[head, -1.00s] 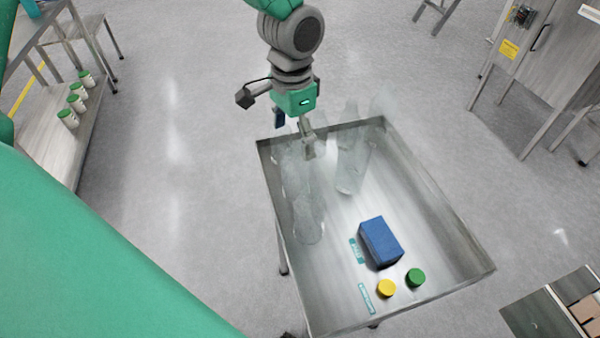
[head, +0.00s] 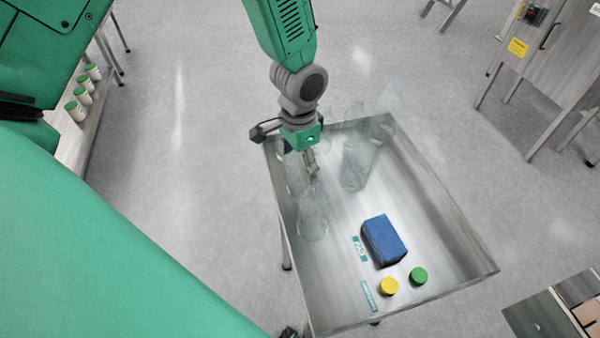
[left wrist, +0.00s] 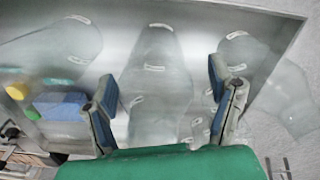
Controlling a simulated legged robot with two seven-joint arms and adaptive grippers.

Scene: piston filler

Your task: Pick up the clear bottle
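Several clear, see-through bottles stand in the metal tray (head: 440,235). One clear bottle (head: 313,222) is on the left side of the tray, and another clear bottle (head: 355,165) is at the back middle. My left gripper (head: 312,170) is over the back left of the tray, close to the left bottles. In the left wrist view, the left gripper (left wrist: 165,88) has its two blue-padded fingers apart. A clear bottle (left wrist: 155,75) shows between and beyond them; contact cannot be told. Other bottles show at left (left wrist: 55,55) and right (left wrist: 240,50). My right gripper is not in view.
A blue block (head: 384,240), a yellow cap (head: 389,286) and a green cap (head: 418,276) lie in the front of the tray. Tray walls rise around the bottles. A metal cabinet (head: 560,60) stands at the back right, with open floor between.

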